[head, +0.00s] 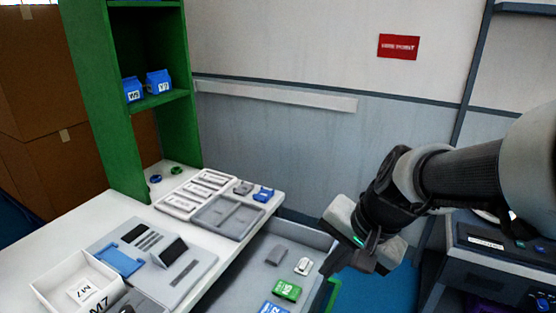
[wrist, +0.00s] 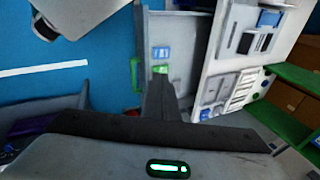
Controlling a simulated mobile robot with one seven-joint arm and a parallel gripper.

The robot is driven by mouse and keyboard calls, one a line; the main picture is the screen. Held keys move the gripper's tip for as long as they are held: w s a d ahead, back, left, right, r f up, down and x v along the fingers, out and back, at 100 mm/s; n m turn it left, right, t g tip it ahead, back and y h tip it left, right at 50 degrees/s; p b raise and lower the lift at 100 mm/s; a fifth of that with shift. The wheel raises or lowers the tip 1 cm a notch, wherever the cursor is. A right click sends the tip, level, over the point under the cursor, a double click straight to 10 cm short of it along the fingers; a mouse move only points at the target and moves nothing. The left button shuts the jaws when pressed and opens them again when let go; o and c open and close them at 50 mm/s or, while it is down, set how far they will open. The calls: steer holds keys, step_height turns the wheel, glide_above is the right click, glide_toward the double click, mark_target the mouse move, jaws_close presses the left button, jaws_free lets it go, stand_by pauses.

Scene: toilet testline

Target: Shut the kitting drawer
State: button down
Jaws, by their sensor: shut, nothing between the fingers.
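The kitting drawer (head: 303,239) is a grey tray pulled out from under the white worktop. It holds a green block (head: 287,290), a blue block (head: 273,308), and small grey and white parts. Its green handle (head: 333,296) shows at the bottom of the head view, partly cut off. In the wrist view the drawer (wrist: 185,55) lies beyond the fingers, with its green handle (wrist: 134,74) to their left. My gripper (head: 328,272) is shut and empty, over the drawer's right side in the head view. The wrist view also shows the shut fingers (wrist: 160,78). I cannot tell whether they touch the drawer.
The white worktop (head: 95,222) carries a white bin (head: 75,285), a grey fixture plate (head: 200,262) and parts trays (head: 228,217). A green shelf (head: 110,100) stands at the back left. A dark machine (head: 495,250) stands at right. Blue floor (head: 375,290) is clear between.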

steer(key=w+d+f+m, duration=0.25)
steer(key=f+m, duration=0.25)
steer(key=f, duration=0.3)
steer(key=w+d+f+m+g+b, duration=0.1)
steer(key=d+f+m, duration=0.2)
steer(key=f+m, duration=0.45)
steer(key=w+d+f+m, duration=0.2)
steer(key=d+f+m, duration=0.15)
steer(key=f, duration=0.65)
steer(key=w+a+f+b, duration=0.3)
steer(key=w+a+f, duration=0.1)
steer(key=a+f, duration=0.3)
steer(key=shift+a+f+y, duration=0.25)
steer(key=shift+f+y, duration=0.15)
steer(key=shift+f, duration=0.4)
steer(key=shift+a, duration=0.1)
